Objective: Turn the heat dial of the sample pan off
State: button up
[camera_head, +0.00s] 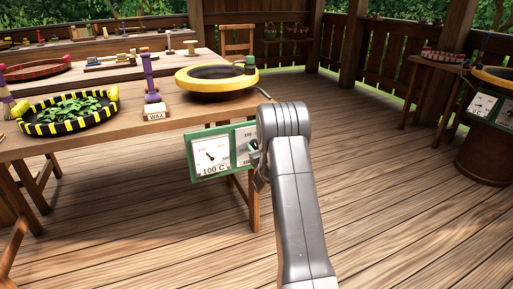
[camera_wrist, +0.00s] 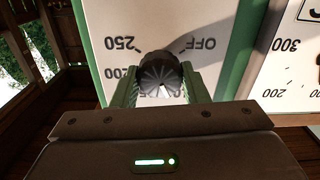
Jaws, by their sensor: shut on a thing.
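A green-framed panel (camera_head: 188,160) hangs at the table's front edge below the plain yellow-rimmed pan (camera_head: 190,84). Its left gauge (camera_head: 211,155) has a needle and a "100 C" label. The dial half on the right is partly hidden by my arm. In the wrist view, the round dark ribbed dial (camera_wrist: 160,68) sits on a white face with upside-down marks "OFF", "250" and "200". A pale mark on the dial points toward the bottom of the picture, away from "OFF". My gripper (camera_wrist: 160,82) is shut on the dial, one green finger on each side; it also shows in the head view (camera_head: 256,160).
A black-and-yellow striped pan (camera_head: 30,125) of green leaves and a "WAX" block (camera_head: 155,113) stand on the table (camera_head: 110,136). A second panel (camera_head: 483,105) and pan are at far right. The wooden floor (camera_head: 400,190) between is clear.

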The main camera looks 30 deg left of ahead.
jog(key=shift+f, duration=0.1)
jog(key=n+b, duration=0.1)
jog(key=b, duration=0.1)
jog(key=n+b, duration=0.2)
jog(key=b, duration=0.1)
jog(key=shift+f+n, duration=0.25)
jog(key=shift+n, duration=0.05)
jog(key=n+b, duration=0.2)
jog(key=b, duration=0.1)
jog(key=shift+r+n, duration=0.1)
jog(key=shift+n, duration=0.2)
jog(key=n+b, duration=0.1)
jog(key=n, duration=0.1)
jog(key=shift+r+n+b, duration=0.1)
jog(key=shift+n+b, duration=0.3)
jog(key=n, duration=1)
jog(key=shift+s+n, duration=0.1)
jog(key=shift+n, duration=0.3)
jog(key=shift+a, duration=0.1)
